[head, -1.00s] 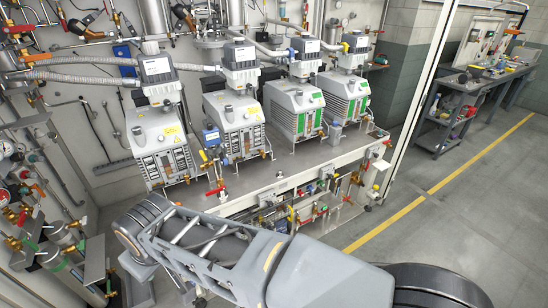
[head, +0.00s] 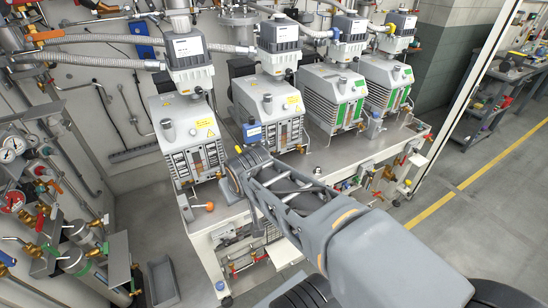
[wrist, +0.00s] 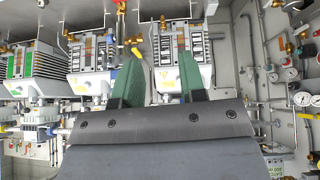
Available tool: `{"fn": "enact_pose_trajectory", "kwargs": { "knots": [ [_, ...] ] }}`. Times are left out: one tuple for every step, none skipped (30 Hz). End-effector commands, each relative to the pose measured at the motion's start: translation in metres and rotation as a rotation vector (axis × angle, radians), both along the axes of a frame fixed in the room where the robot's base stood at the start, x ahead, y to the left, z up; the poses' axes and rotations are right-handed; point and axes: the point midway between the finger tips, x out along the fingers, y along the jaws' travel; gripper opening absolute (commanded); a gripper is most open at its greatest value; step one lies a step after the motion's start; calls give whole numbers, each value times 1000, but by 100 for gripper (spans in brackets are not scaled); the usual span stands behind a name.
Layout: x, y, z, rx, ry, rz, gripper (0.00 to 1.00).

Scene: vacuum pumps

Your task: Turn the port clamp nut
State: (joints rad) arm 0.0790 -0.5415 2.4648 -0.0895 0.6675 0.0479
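Several grey-white vacuum pumps stand in a row on a bench; the leftmost pump (head: 185,128) and the one beside it (head: 268,108) are nearest my arm. I cannot single out the port clamp nut in either view. Small ports and fittings on the pumps are too small to tell apart. My gripper (wrist: 158,62) shows in the wrist view as two green fingers, apart and with nothing seen between them. A pump with a yellow label (wrist: 169,78) lies beyond the fingers, partly hidden by them. In the head view the gripper is hidden by my arm.
Corrugated hoses (head: 95,61) run along the wall to the pump tops. An orange knob (head: 210,206) sits at the bench's front left. Valves and a gauge (head: 11,149) crowd the left side. Open floor (head: 480,215) lies to the right, crossed by a yellow line.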

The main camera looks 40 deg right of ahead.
Motion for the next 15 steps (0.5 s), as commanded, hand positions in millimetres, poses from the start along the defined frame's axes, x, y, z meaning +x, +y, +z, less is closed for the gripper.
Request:
{"fn": "enact_pose_trajectory", "kwargs": {
  "knots": [
    [19,-19,-17,-27,-56,-41,38],
    [31,-32,-22,-46,-102,-62,38],
    [48,-49,-28,-73,-168,-86,38],
    [60,-63,-33,-93,-218,-102,38],
    [72,-78,-38,-111,-270,-115,38],
    [85,-96,-44,-134,-336,-128,38],
    [94,-110,-48,-149,-386,-135,38],
    [102,-122,-52,-161,-434,-136,38],
    [112,-138,-59,-173,-496,-136,38],
    [118,-149,-63,-179,-542,-132,38],
    [122,-159,-68,-183,-585,-127,38],
    [128,-170,-74,-185,-639,-117,38],
    [131,-178,-79,-185,-679,-108,38],
    [133,-185,-83,-182,-716,-97,38],
    [136,-193,-89,-175,-761,-86,38]
  ]
}}
